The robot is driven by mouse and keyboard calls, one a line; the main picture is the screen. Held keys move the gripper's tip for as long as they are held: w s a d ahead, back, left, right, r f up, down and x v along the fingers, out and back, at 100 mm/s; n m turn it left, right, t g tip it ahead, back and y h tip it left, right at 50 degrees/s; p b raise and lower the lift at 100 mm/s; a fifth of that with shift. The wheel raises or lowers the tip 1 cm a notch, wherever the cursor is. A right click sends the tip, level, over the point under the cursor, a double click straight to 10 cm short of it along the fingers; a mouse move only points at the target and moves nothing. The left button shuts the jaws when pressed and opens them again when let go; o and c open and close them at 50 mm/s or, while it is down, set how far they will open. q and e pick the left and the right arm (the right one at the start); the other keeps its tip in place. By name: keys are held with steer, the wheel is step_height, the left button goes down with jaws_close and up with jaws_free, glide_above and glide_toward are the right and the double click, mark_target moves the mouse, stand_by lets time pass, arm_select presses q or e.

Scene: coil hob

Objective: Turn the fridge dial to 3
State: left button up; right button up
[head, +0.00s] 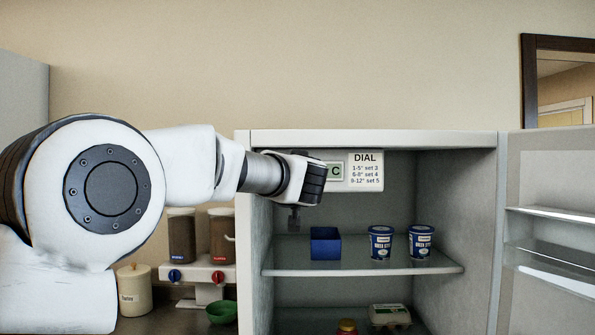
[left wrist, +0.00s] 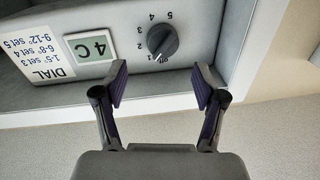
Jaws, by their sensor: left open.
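The fridge dial (left wrist: 162,41) is a dark round knob on a pale panel, marked off and 1 to 5. Its pointer seems to lie near off and 1, but the exact setting is hard to read. My left gripper (left wrist: 160,79) is open and empty, its two fingers spread just short of the dial and apart from it. In the head view my left gripper (head: 306,185) is at the fridge's upper left and hides the dial. A display (left wrist: 90,46) reads 4 C. A card (left wrist: 38,58) headed DIAL reads 1-5° set 3, 6-8° set 4, 9-12° set 5.
The fridge door (head: 548,220) stands open at the right. A glass shelf (head: 350,270) holds a blue box (head: 325,243) and two blue tubs (head: 381,243). An egg carton (head: 390,315) sits below. A dispenser (head: 200,272) and a canister (head: 134,292) stand left of the fridge.

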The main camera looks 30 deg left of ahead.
arm_select(q)
steer(key=p+x, duration=0.1)
steer(key=x, duration=0.4)
steer(key=shift+w+a, duration=0.1)
steer(key=shift+a, duration=0.1)
steer(key=shift+w+a+f, duration=0.2)
steer(key=shift+a+f, duration=0.05)
steer(key=shift+a, duration=0.05)
steer(key=c, duration=1.1)
steer(key=shift+c, duration=0.2)
arm_select(e)
steer(key=shift+w+a+r, duration=0.15)
steer(key=shift+a+r, duration=0.05)
steer(key=shift+r, duration=0.6)
steer(key=shift+r, duration=0.1)
